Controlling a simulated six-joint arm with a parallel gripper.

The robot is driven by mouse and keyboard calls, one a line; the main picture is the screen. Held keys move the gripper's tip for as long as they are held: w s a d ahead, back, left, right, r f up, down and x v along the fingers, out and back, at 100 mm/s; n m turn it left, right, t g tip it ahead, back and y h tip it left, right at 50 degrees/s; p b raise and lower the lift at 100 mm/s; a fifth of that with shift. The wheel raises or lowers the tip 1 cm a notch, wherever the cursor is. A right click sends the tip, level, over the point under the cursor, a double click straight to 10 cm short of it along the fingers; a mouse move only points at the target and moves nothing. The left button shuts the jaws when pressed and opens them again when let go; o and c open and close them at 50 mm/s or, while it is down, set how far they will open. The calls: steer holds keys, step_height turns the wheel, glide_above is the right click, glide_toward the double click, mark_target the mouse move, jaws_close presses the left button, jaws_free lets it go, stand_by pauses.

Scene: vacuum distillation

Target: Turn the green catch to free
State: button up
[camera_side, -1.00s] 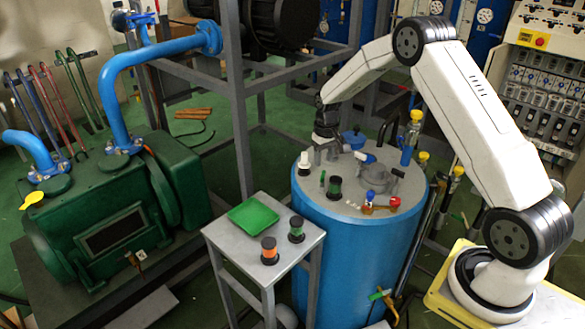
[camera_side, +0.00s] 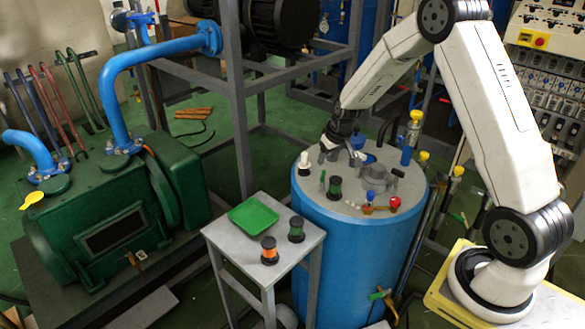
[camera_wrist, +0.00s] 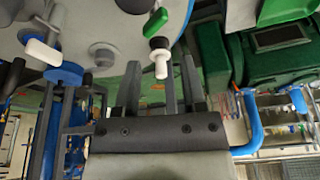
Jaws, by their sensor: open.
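The green catch (camera_wrist: 156,22) is a small green lever near the top of the wrist view, just beyond my fingertips. In the side view it shows as a small upright green piece (camera_side: 322,178) on the lid of the blue vessel. My gripper (camera_wrist: 160,64) is open, its two dark fingers apart with nothing held between them. A white peg on a black base (camera_wrist: 160,62) shows between the fingertips in the wrist view, but I cannot tell how close it is. In the side view my gripper (camera_side: 329,154) hangs low over the back left of the lid, behind the catch.
The blue vessel (camera_side: 345,250) carries a black-and-green knob (camera_side: 334,187), a grey central fitting (camera_side: 375,176) and red and blue valve handles at the right. A side table (camera_side: 222,235) bears a green tray (camera_side: 253,216) and two spools. A grey frame post (camera_side: 241,130) stands behind.

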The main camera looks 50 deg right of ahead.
steer(key=shift+s+d+t+h, duration=0.1)
steer(key=shift+s+t+h, duration=0.2)
steer(key=shift+s, duration=0.3)
steer(key=o, duration=0.5)
steer(key=shift+o, duration=0.5)
steer(key=shift+w, duration=0.15)
steer(key=w+n, duration=0.1)
steer(key=n, duration=0.1)
steer(key=w+n+g+y, duration=0.1)
steer(key=n, duration=0.1)
steer(key=shift+g, duration=0.3)
steer(key=n, duration=0.1)
steer(key=n+g, duration=0.1)
steer(key=shift+w+d+n, duration=0.15)
steer(key=shift+w+n, duration=0.15)
steer(key=shift+w, duration=0.05)
steer(key=shift+w+d+r+n+g, duration=0.1)
steer(key=shift+d+r+n+g, duration=0.05)
steer(key=shift+n+g, duration=0.35)
steer(key=shift+w+d+r+n+g, duration=0.15)
steer(key=shift+n+g, duration=0.15)
steer(key=shift+n, duration=0.3)
steer(key=shift+s+f, duration=0.1)
steer(key=shift+f, duration=0.05)
